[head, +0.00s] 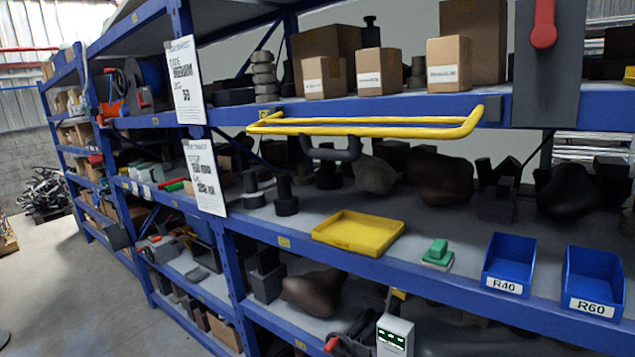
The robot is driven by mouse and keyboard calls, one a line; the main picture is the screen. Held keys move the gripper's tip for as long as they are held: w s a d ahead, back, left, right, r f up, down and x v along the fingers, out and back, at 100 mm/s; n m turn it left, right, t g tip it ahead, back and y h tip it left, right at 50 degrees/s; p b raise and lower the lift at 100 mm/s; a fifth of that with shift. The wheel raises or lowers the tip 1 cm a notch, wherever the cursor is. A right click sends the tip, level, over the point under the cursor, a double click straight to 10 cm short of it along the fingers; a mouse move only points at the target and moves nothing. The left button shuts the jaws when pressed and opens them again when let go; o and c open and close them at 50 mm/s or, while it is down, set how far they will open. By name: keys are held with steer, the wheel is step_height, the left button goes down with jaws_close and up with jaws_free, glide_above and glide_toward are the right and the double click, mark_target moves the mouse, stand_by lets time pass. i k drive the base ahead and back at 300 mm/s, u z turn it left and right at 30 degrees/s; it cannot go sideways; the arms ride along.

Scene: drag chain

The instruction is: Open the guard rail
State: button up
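The yellow guard rail (365,131) is a long loop of round bar. It lies across the front of the rack, just under the upper blue beam (400,113). My gripper is not in view.
A dark grey panel with a red lever (543,37) stands at upper right. Below the rail, the middle shelf holds a yellow tray (362,233), a green-topped block (438,252) and blue bins R40 (508,265) and R60 (594,282). Open floor (60,285) lies at left.

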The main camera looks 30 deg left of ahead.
mark_target(353, 134)
steer(key=z, duration=0.15)
steer(key=i, duration=0.95)
steer(key=u, duration=0.4)
